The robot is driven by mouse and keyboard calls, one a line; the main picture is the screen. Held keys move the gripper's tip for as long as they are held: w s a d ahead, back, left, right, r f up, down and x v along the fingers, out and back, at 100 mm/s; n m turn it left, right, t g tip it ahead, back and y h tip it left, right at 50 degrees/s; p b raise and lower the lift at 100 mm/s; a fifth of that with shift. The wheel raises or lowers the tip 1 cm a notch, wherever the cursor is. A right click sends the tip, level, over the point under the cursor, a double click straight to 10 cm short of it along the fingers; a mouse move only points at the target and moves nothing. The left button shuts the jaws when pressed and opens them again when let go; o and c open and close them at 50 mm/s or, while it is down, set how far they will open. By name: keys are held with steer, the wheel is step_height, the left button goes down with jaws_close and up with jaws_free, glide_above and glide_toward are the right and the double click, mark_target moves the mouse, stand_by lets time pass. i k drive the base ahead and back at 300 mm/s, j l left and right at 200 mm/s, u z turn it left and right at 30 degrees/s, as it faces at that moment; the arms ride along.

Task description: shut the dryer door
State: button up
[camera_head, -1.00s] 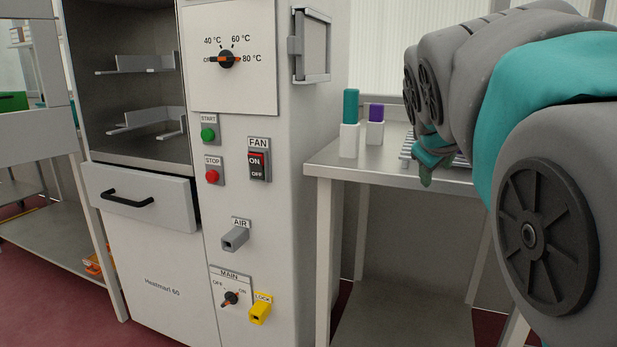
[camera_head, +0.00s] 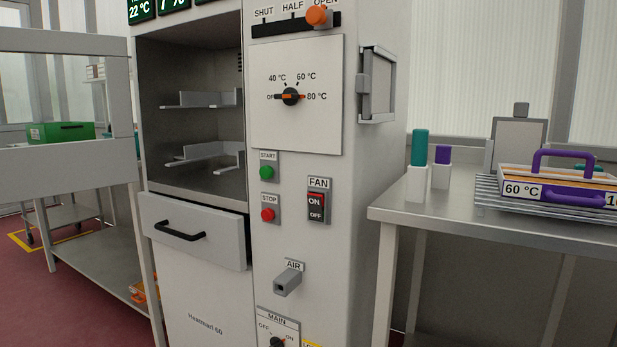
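The dryer (camera_head: 350,240) is a pale grey cabinet, and its chamber (camera_head: 195,60) is open at the front, with metal brackets inside. A pale framed panel with a window opening, which looks like the dryer door (camera_head: 65,165), stands swung out to the left of the chamber. Its left part is cut off by the picture edge. My gripper and arm are not in view.
A drawer (camera_head: 195,230) with a black handle sits below the chamber and looks slightly pulled out. The orange slider knob (camera_head: 317,15) is at OPEN. A steel table (camera_head: 400,212) at right bears a purple-handled tray (camera_head: 565,190). A green box (camera_head: 62,132) shows through the panel's opening.

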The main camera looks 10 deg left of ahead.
mark_target(29, 172)
steer(key=j+z, duration=0.15)
steer(key=j, duration=1.45)
steer(key=j+z, duration=0.1)
steer(key=j, duration=0.45)
steer(key=j+z, duration=0.1)
steer(key=j, duration=0.4)
steer(key=k+j+z, duration=0.1)
steer(key=j, duration=0.45)
steer(key=k+j+z, duration=0.1)
steer(key=j, duration=0.4)
steer(key=k+j+z, duration=0.1)
steer(key=j, duration=0.45)
steer(key=k+j+z, duration=0.1)
steer(key=j, duration=0.4)
